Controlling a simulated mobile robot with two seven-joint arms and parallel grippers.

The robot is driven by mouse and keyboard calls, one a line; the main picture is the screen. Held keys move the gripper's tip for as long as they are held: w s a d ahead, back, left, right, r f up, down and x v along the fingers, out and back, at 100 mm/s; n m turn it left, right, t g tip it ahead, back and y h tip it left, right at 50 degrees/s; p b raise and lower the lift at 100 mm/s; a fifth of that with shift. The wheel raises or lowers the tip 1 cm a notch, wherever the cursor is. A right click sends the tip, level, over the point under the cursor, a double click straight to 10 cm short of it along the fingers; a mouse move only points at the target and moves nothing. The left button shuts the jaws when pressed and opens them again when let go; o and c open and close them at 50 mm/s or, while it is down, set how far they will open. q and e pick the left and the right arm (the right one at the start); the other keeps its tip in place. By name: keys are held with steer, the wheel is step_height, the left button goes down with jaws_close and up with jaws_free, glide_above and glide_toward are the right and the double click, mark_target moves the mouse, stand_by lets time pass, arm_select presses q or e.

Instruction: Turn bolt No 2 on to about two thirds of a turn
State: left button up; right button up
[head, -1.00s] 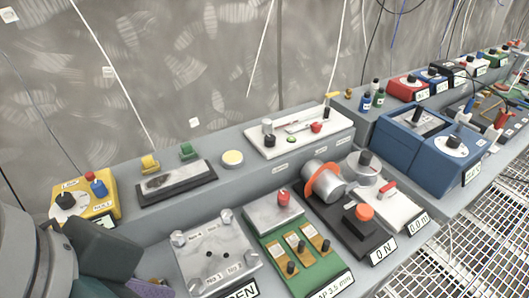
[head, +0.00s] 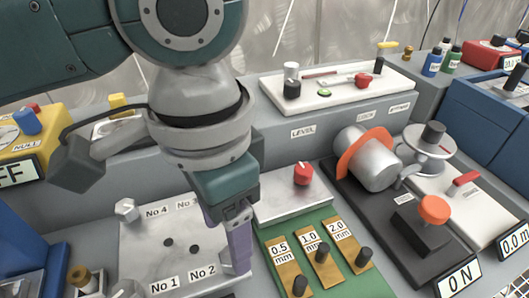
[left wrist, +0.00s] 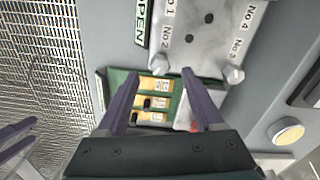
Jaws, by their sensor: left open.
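The grey metal plate (head: 150,245) carries marks No 1 to No 4 and two dark holes. In the left wrist view, bolt No 2 (left wrist: 160,72) is a silver head at the plate's near corner, beside its label. Bolt No 3 (left wrist: 235,73) is at the other near corner. My left gripper (left wrist: 161,74) is open and empty; bolt No 2 appears between its fingertips, but the height gap is unclear. In the head view the left gripper (head: 238,245) hides bolt No 2. Purple fingers, apparently my right gripper's (left wrist: 15,145), show at the left wrist view's edge.
The green gauge board (head: 318,265) with yellow 0.5, 1.0 and 2.0 mm tabs lies right of the plate. A red knob (head: 303,174) stands behind it. A black base with a silver cylinder (head: 372,165) is farther right. An OPEN sign (left wrist: 141,22) adjoins the plate.

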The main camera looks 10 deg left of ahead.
arm_select(q)
step_height(320, 180, down, 4)
steer(key=shift+f+b, duration=0.25)
steer(key=shift+b, duration=0.1)
jaws_close()
stand_by(0.5)
